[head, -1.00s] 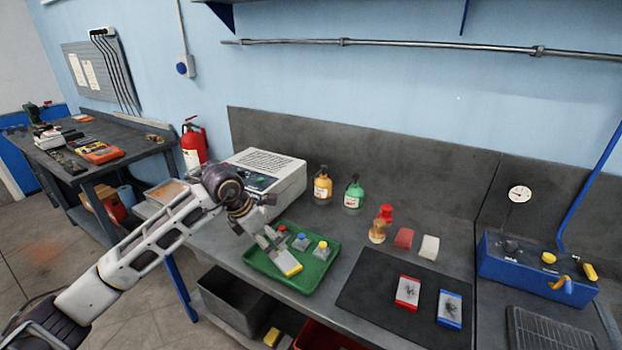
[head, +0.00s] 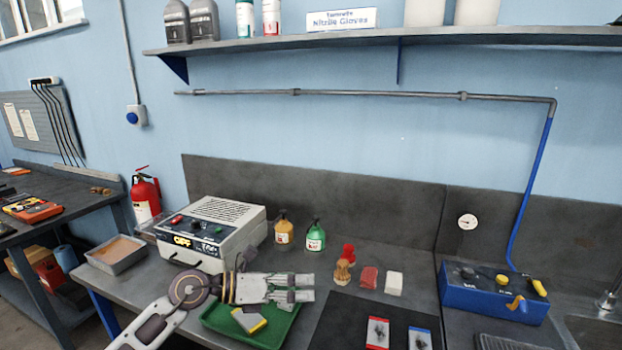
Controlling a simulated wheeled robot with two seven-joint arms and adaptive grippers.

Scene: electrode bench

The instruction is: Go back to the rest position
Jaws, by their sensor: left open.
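My left gripper (head: 303,288) is open and empty. It is stretched level toward the right, above the green tray (head: 222,327) on the bench. A grey block with a yellow end (head: 250,320) lies in the tray, below the gripper and apart from its fingers. The gripper and wrist cover the back of the tray and what stands there. My right gripper is out of view.
Behind the arm stands a grey-white device (head: 215,228). Yellow (head: 283,232) and green (head: 315,237) bottles stand behind the gripper. A dark mat (head: 340,325) with red (head: 377,333) and blue (head: 419,339) cases lies to the right. A shelf (head: 330,42) hangs above.

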